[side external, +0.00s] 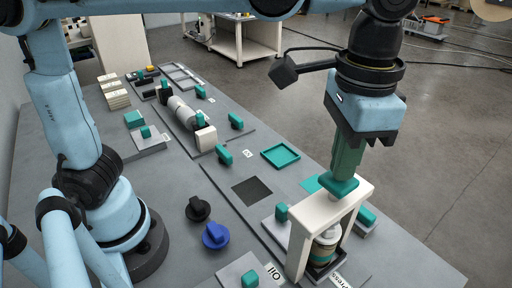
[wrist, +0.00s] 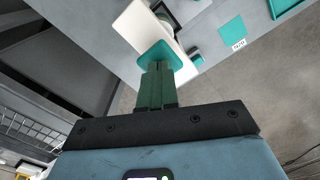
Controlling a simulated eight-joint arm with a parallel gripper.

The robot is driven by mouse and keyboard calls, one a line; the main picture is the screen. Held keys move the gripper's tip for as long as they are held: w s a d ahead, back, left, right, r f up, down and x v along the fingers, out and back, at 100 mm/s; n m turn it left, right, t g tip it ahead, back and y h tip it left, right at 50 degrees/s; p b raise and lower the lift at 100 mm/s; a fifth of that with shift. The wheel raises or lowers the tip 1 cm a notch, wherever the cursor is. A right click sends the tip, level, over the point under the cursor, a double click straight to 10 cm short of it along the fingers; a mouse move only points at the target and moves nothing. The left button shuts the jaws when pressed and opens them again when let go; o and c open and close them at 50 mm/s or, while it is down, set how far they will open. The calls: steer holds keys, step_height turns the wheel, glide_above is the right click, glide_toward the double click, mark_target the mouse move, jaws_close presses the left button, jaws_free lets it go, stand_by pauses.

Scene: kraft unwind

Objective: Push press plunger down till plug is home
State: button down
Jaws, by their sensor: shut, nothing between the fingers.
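The press (side external: 298,246) is a white arch frame near the table's front right corner. Its teal plunger cap (side external: 338,190) sits at the top crossbar. A jar (side external: 324,250) with a pale top and brown band stands under the arch; the plug cannot be made out. My gripper (side external: 344,175) points down with its green fingers shut and empty, tips at the plunger cap, seemingly touching it. In the wrist view the shut fingers (wrist: 157,68) end at the teal cap (wrist: 158,52), over the white press frame (wrist: 138,24).
Teal-handled blocks (side external: 282,213) and (side external: 366,217) flank the press. A teal tray (side external: 281,156) and a dark square recess (side external: 252,191) lie behind it. Black (side external: 198,209) and blue (side external: 215,236) knobs are to the left. Open floor lies to the right.

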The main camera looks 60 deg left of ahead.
steer(key=shift+f, duration=1.3)
stand_by(2.5)
steer(key=shift+r, duration=3.35)
steer(key=a+f+n+t, duration=0.3)
steer(key=a+f, duration=0.3)
steer(key=a, duration=0.5)
steer(key=a+f+n+t, duration=0.3)
steer(key=a+f, duration=0.4)
steer(key=a, duration=0.5)
steer(key=shift+f+t, duration=0.15)
steer(key=shift+t, duration=0.45)
